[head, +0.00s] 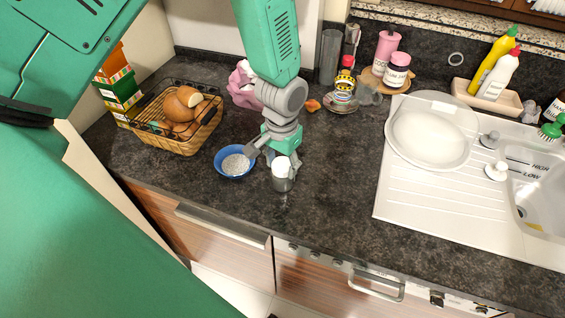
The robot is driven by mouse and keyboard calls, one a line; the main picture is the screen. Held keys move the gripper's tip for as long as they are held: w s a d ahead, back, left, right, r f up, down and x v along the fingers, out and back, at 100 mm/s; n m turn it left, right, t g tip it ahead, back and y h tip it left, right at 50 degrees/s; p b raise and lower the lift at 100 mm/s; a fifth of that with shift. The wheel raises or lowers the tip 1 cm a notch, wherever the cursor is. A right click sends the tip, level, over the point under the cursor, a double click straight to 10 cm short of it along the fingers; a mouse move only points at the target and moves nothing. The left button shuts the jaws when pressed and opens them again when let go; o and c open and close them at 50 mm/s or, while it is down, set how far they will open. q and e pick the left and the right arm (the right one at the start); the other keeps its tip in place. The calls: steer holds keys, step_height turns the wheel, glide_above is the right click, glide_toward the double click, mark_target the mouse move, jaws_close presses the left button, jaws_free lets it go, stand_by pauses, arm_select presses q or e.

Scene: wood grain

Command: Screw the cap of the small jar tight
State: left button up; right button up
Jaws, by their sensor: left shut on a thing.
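The small jar (283,185) stands on the dark countertop near its front edge, just right of a blue bowl. It has a grey, glassy-looking body and a white cap (281,168) on top. My left gripper (280,160) reaches down from above and is shut at the cap; its fingers and palm hide part of the cap's upper side. The jar looks upright. The frame does not show how tightly the cap sits. My right gripper is not in view.
The blue bowl (235,163) with white contents stands close on the left. Behind it is a bread basket (178,142). A glass dish (341,105), a pink bottle (386,52) and a white drainer with sink (400,200) lie to the right. The counter right of the jar is clear.

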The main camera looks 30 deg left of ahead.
arm_select(q)
steer(key=shift+s+m+p, duration=0.1)
steer(key=shift+m+p, duration=0.55)
steer(key=shift+m, duration=0.55)
steer(key=o, duration=0.9)
steer(key=shift+m, duration=0.3)
steer(key=o, duration=0.5)
steer(key=shift+f, duration=0.1)
steer(key=shift+o, duration=0.2)
